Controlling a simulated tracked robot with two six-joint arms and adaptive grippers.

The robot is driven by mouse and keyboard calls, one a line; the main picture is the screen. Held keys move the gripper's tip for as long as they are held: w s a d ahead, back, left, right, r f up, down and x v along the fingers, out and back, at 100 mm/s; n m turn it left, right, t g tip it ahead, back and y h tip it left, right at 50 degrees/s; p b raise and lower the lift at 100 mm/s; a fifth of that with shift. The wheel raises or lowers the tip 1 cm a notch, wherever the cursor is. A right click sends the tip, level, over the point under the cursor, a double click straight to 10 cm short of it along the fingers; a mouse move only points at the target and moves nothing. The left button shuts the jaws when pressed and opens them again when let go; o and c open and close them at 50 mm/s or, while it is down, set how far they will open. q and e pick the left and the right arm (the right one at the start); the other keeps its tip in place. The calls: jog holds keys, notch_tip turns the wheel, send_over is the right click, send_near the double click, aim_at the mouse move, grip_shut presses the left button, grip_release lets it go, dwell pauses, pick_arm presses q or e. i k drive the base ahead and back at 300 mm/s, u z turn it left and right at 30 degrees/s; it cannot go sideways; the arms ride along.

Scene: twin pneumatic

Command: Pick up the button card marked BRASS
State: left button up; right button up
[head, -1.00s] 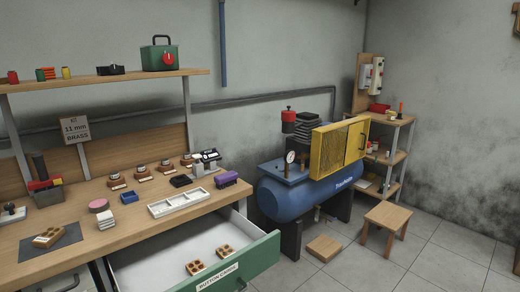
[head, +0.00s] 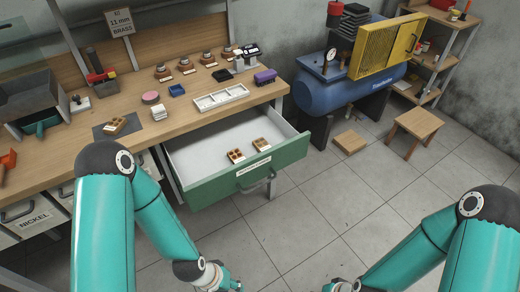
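Two small tan button cards with brown buttons, the left card (head: 236,155) and the right card (head: 262,144), lie side by side in an open white-lined drawer with a green front (head: 215,188). I cannot read BRASS on any card. My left gripper (head: 228,284) is low, in front of and below the drawer, partly cut off by the bottom edge. My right gripper (head: 338,286) is at the bottom edge, right of it. Both are apart from the cards; their fingers are too unclear to judge.
A sign reading 11 mm BRASS (head: 120,22) stands behind the bench (head: 70,160). A white divided tray (head: 221,97) sits behind the drawer. The drawer handle (head: 258,181) juts forward. A blue compressor (head: 345,92) and a stool (head: 416,125) stand right. Floor in front is clear.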

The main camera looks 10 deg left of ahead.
aim_at(114, 128)
jog(key=z, duration=1.65)
jog(key=i, duration=0.1)
jog(key=u, duration=3.45)
jog(key=k, duration=0.3)
jog(key=u, duration=0.8)
jog(key=k, duration=0.9)
jog(key=u, duration=0.95)
jog(key=i, duration=0.35)
jog(key=z, duration=0.95)
jog(key=i, duration=1.5)
jog(key=z, duration=0.8)
jog(key=i, duration=0.3)
jog(key=u, duration=0.05)
